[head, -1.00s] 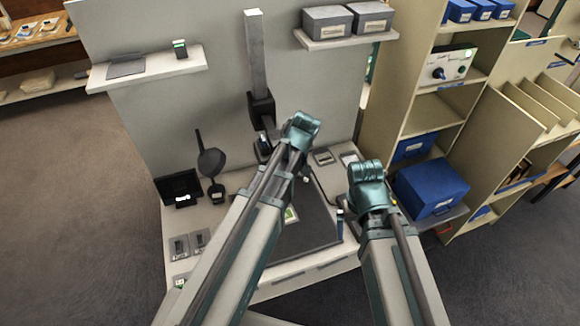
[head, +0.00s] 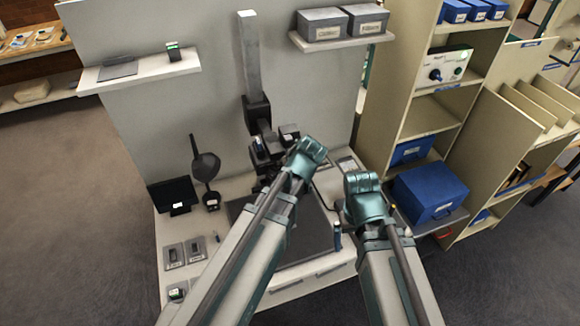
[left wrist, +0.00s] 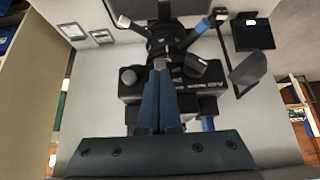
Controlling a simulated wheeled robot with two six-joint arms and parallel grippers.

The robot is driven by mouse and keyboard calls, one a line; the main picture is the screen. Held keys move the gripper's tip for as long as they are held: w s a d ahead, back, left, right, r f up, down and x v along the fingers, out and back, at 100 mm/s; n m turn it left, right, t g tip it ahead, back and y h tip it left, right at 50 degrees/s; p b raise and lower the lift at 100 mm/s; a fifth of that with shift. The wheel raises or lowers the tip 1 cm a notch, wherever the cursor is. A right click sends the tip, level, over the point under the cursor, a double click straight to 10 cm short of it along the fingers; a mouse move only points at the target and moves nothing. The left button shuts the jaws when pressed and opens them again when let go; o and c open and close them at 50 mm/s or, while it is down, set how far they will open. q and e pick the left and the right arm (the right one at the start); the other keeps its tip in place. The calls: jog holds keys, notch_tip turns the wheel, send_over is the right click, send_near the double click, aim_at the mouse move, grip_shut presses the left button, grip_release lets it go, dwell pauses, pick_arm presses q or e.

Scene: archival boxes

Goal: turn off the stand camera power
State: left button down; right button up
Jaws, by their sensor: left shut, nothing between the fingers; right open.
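The stand camera (head: 268,148) is a dark body on the grey column (head: 250,60) of the copy stand. In the left wrist view the black camera body (left wrist: 130,92) fills the middle, with a knob and a dial on it. My left gripper (left wrist: 160,68) is shut and empty, its blue fingers in front of the camera body; I cannot tell whether they touch it. In the head view my left wrist hides those fingers. My right gripper (head: 338,236) is open beside the stand's right edge, and only part of it shows. The small monitor (head: 174,193) has a dark screen.
A dark lamp or paddle (head: 206,166) stands left of the column. Small switch boxes (head: 184,252) lie at the front left of the table. A blue box (head: 430,190) and shelves are on the right. A wall shelf with grey boxes (head: 322,25) is above.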

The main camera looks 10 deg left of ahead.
pick_arm(q)
jog(key=shift+w+a+r+p, duration=0.3)
jog(key=shift+w+a+r, duration=0.05)
jog(key=shift+w, duration=0.2)
pick_arm(e)
jog(key=shift+r, duration=0.3)
pick_arm(q)
jog(key=shift+s+r, duration=0.1)
pick_arm(e)
jog(key=shift+r, duration=0.1)
